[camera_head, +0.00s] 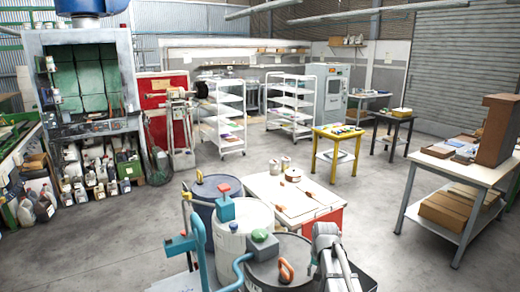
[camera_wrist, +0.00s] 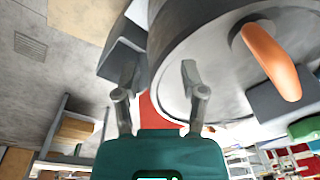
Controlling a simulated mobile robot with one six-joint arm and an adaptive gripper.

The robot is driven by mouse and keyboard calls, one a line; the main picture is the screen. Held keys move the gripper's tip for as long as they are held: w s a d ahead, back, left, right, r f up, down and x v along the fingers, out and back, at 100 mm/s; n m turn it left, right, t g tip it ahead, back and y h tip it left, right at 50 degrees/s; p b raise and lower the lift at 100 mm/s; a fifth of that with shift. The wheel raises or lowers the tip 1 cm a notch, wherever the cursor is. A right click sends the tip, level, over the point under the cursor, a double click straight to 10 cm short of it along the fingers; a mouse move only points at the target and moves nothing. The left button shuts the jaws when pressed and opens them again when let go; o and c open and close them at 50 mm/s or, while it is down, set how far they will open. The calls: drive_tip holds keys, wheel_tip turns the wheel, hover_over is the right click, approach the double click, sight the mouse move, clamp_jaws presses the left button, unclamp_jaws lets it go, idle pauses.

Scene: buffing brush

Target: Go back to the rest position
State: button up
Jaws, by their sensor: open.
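My gripper (camera_wrist: 160,85) is open in the wrist view, its two grey fingers spread with nothing held between them. It hangs beside a dark grey drum (camera_wrist: 215,45), which bears an orange handle-like piece (camera_wrist: 270,60). I cannot tell the exact gap between fingers and drum. In the head view my grey arm shows at the bottom, right of the same drum (camera_head: 262,275) and its orange piece (camera_head: 286,270). The fingertips are not clear there.
A red cart with a pale top (camera_head: 290,200) stands just behind my arm. A white drum (camera_head: 235,232) and a blue-grey drum (camera_head: 205,190) stand to the left. A workbench with boxes (camera_head: 460,170) is at right. Open floor (camera_head: 375,215) lies between cart and workbench.

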drive_tip(key=s+a+n, duration=0.3)
drive_tip(key=s, duration=1.1)
wheel_tip(320, 180, down, 7)
drive_tip(key=s+g+b, duration=0.1)
drive_tip(key=s+b, duration=0.1)
drive_tip(key=b, duration=0.4)
drive_tip(key=shift+s+d+r+b, duration=0.15)
drive_tip(key=shift+s+b, duration=0.1)
drive_tip(key=shift+b, duration=0.1)
